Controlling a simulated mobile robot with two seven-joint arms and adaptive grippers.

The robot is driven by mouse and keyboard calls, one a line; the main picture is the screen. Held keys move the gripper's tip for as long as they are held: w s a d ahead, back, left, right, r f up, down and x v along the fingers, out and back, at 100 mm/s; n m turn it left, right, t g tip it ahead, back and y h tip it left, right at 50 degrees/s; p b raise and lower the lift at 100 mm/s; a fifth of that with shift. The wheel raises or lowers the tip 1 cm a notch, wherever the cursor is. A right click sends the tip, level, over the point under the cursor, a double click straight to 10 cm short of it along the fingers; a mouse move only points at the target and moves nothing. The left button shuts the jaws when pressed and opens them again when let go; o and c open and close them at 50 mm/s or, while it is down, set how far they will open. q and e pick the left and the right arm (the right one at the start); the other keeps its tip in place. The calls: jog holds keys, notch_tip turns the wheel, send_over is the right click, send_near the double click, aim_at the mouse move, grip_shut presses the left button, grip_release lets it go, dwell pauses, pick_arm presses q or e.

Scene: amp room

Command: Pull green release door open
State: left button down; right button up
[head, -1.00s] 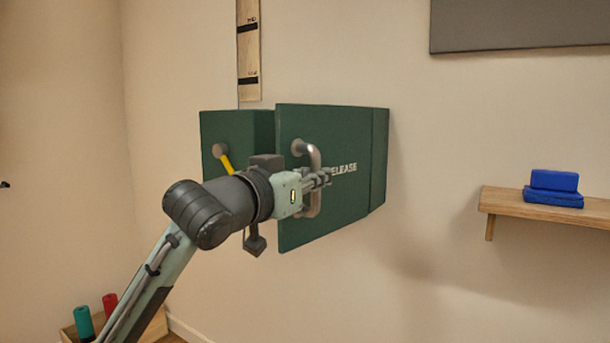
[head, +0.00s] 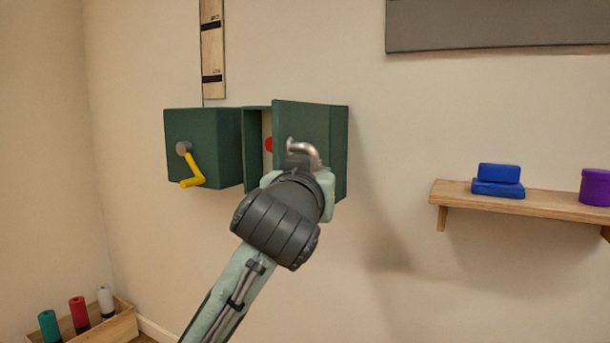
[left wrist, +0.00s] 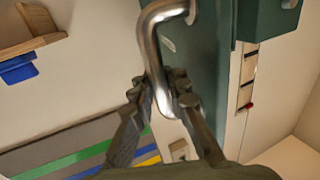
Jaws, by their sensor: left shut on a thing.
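The green release door (head: 307,125) stands partly open on its green wall box (head: 252,165) in the head view. A red part (head: 269,144) shows inside the box through the gap. The door's curved metal handle (head: 305,150) sticks out from its front. My left gripper (left wrist: 168,85) is shut on the handle (left wrist: 152,42) in the left wrist view, with its fingers around the bar. In the head view my left wrist and arm hide the gripper's fingers and the door's lower part. The door (left wrist: 205,60) also shows beside the fingers. My right gripper is not in view.
A second green box (head: 215,140) with a yellow crank (head: 191,170) is left of the door. A wooden shelf (head: 455,195) with blue blocks (head: 498,181) and a purple container (head: 595,187) is at right. A wooden crate (head: 115,325) with coloured cylinders is at lower left.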

pick_arm(q)
jog(key=shift+s+d+f, duration=0.1)
jog(key=shift+d+f, duration=0.05)
jog(key=c, duration=1.9)
grip_release()
jog(key=shift+c, duration=0.2)
jog(key=shift+o, duration=0.9)
jog(key=s+a, duration=0.1)
jog(key=s, duration=1.1)
jog(key=shift+a, duration=0.3)
